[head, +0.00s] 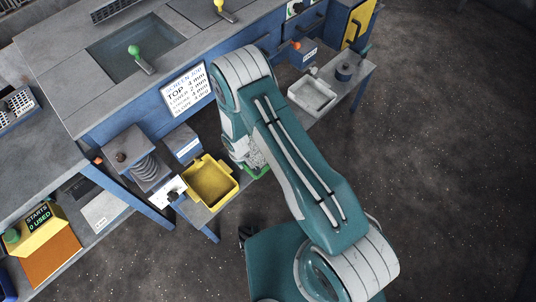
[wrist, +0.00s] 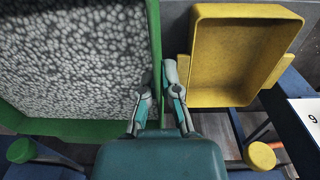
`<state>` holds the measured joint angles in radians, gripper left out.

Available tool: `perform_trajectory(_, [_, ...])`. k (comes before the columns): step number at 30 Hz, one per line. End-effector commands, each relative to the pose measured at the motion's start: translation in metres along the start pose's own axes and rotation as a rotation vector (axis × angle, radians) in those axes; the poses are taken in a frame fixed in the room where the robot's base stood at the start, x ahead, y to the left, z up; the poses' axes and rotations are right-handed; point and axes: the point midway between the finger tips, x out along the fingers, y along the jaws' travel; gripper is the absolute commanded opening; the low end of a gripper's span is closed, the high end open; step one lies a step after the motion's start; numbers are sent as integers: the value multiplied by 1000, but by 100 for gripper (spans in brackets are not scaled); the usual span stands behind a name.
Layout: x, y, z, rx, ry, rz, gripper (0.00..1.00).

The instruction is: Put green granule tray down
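The green granule tray (wrist: 90,128) fills the left of the wrist view and is full of pale granules. In the head view only a green edge (head: 258,173) and some granules show beside my arm, which hides the rest. My gripper (wrist: 161,78) has one finger inside and one outside the tray's right wall, closed on that wall. The yellow tray (head: 211,183) lies just left of the green tray in the head view and looks empty. It is at the right in the wrist view (wrist: 198,60). What lies under the green tray is hidden.
A white tray (head: 313,95) stands on a shelf at the upper right. The blue-sided bench (head: 82,105) with a sunken screen (head: 130,48) runs behind my arm. A yellow box marked "STARTS 0 USED" (head: 38,225) is at the left. Open floor lies right.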

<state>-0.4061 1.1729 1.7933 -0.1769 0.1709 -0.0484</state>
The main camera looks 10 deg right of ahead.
Motion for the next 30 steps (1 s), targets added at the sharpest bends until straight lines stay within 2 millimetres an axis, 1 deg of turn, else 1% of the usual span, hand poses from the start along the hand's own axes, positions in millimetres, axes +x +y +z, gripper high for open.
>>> perform_trajectory(1, [5, 11, -2, 5, 1, 1, 0])
perform_trajectory(9, [31, 63, -4, 4, 1, 2, 0])
perform_trajectory(15, [65, 87, -5, 2, 1, 0, 0])
perform_trajectory(18, [76, 97, -6, 1, 2, 1, 0])
perform_trajectory(24, [89, 106, -8, 1, 1, 2, 0])
perform_trajectory(30, [114, 105, -8, -1, 1, 2, 0])
